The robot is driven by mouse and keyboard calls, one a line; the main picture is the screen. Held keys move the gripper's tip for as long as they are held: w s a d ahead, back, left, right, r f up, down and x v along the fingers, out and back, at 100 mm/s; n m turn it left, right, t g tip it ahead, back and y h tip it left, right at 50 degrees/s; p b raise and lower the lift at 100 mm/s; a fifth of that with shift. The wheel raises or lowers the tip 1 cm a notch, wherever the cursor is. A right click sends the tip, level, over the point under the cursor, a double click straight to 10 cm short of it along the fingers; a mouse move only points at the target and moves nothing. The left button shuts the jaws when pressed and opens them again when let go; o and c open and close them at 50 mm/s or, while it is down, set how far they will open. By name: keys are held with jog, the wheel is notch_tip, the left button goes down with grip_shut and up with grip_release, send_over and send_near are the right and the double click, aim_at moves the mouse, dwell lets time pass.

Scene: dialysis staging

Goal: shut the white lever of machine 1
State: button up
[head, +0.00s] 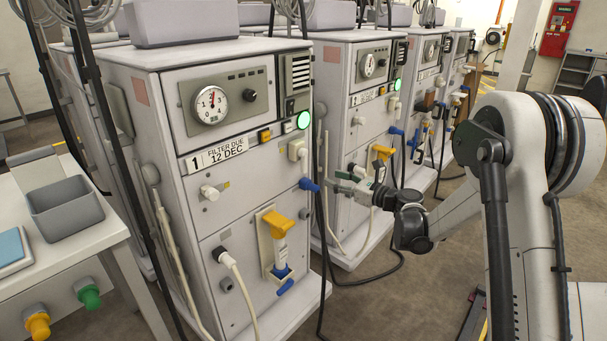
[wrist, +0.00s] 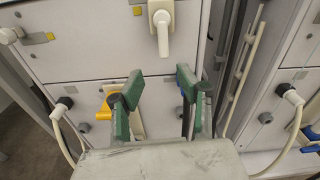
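Machine 1 (head: 235,190) is the nearest tall grey cabinet, with the number 1 on its front label. Its white lever (head: 301,154) sits at the right of the front, below the lit green lamp. In the wrist view the white lever (wrist: 163,33) is at top centre on a pale plate, its handle pointing straight down. My gripper (head: 338,183) is to the right of the lever and a little lower. In the wrist view my gripper (wrist: 161,80) has its two green fingers apart with nothing between them, below the lever in the picture. The fingers and lever look apart.
A yellow lever (head: 279,222) is lower on machine 1. Similar machines, such as machine 2 (head: 362,100), stand to the right. A side table with a grey bin (head: 65,208) is at left.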

aim_at(306, 170)
jog(key=shift+m+y, duration=0.3)
jog(key=shift+m, duration=0.2)
jog(key=b+x, duration=0.1)
jog(key=x, duration=0.3)
jog(key=f+b+x, duration=0.1)
jog(key=x, duration=0.4)
jog(key=b+x, duration=0.1)
jog(key=x, duration=0.4)
jog(key=shift+w+d+f, duration=0.15)
jog(key=shift+w+f, duration=0.1)
jog(key=shift+w, duration=0.2)
grip_shut()
